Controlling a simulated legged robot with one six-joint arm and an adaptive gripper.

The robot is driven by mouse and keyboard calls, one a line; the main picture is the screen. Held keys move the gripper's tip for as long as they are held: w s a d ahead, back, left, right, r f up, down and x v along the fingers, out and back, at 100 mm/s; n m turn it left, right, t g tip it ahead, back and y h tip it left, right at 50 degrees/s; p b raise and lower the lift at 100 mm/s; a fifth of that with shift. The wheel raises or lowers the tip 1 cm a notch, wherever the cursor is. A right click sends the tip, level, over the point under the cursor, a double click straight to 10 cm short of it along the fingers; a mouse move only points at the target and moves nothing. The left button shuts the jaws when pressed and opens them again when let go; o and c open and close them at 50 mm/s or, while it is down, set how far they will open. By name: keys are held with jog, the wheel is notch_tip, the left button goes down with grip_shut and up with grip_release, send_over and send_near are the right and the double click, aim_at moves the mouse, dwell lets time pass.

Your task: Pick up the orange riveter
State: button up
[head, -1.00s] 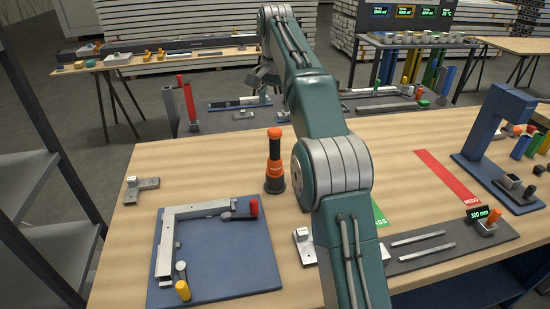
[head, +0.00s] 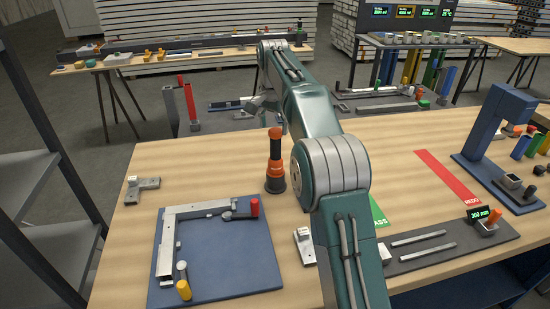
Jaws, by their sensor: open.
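The orange riveter (head: 275,175) stands upright on the wooden workbench, near its far edge. It has an orange cap, a black middle, an orange lower body and a dark base. My gripper (head: 262,106) is small in the picture, just above the riveter's top and slightly left of it. It is open, apart from the riveter, and holds nothing visible. My arm passes close to the right of the riveter in the picture.
A blue board (head: 220,275) with a metal frame, a red-handled clamp and a yellow-handled tool lies front left. A metal bracket (head: 142,189) lies at the left. A blue press (head: 500,135) and a dark gauge plate (head: 445,243) are at the right. The wood around the riveter is clear leftward.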

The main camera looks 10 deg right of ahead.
aim_at(275, 143)
jog(key=shift+s+d+f, duration=0.1)
jog(key=shift+s+f, duration=0.05)
jog(key=shift+f, duration=1.2)
jog(key=shift+s+d+f, duration=0.1)
jog(key=shift+f, duration=1.25)
jog(key=c, duration=1)
